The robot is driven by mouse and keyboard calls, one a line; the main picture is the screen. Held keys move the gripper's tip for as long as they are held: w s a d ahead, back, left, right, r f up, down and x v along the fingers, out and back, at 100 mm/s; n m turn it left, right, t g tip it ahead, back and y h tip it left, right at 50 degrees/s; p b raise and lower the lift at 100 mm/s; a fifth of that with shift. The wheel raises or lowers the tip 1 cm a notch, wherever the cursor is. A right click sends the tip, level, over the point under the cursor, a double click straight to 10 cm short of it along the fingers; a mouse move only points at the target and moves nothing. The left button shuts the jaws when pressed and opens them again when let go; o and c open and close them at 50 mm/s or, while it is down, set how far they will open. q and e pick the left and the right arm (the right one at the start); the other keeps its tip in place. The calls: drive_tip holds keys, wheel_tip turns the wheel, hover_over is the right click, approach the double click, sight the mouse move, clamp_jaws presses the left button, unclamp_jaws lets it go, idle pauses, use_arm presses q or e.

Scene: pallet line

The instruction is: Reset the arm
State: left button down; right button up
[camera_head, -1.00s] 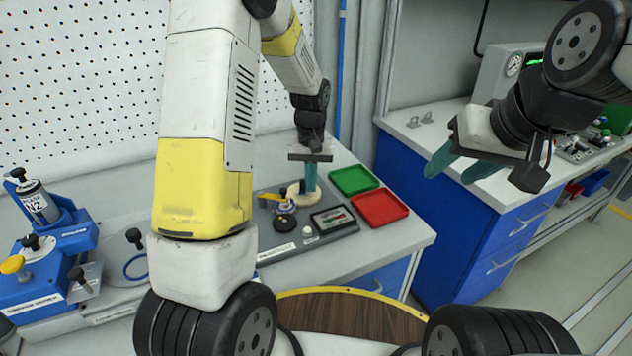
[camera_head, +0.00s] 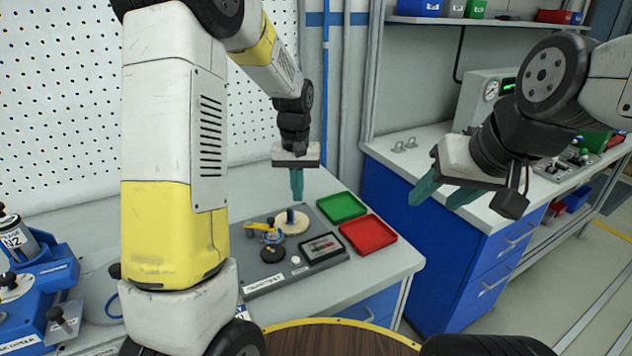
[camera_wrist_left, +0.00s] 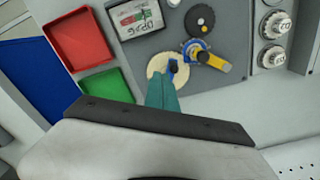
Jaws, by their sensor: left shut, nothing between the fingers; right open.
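My left gripper (camera_head: 297,186) points down above the grey fixture plate (camera_head: 262,284) on the bench, its teal fingers shut and empty. Below it stands a small blue post on a round cream disc (camera_head: 293,223). In the left wrist view the shut fingers (camera_wrist_left: 162,92) overlap the edge of the cream disc (camera_wrist_left: 158,64), with the blue post just beyond the tips. My right gripper (camera_head: 432,192) is open and empty, held in the air at the right, in front of the blue cabinet.
A green tray (camera_head: 341,207) and a red tray (camera_head: 368,234) lie right of the plate. A yellow-handled blue device (camera_head: 268,235) sits left of the disc. Blue equipment (camera_head: 40,290) stands at far left. A blue cabinet (camera_head: 430,235) stands at right.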

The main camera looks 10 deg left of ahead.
use_arm(q)
drive_tip(key=s+a+r+t+h, duration=0.1)
drive_tip(key=s+a+r+t, duration=0.15)
drive_tip(key=s+r, duration=0.85)
drive_tip(key=s+r+m+t+h, duration=0.1)
drive_tip(key=s+r+t, duration=0.2)
drive_tip(key=s, duration=0.8)
drive_tip(key=shift+s+d+r, duration=0.2)
drive_tip(key=shift+s+r, duration=0.2)
drive_tip(key=shift+r, duration=0.55)
drive_tip(key=shift+t, duration=0.25)
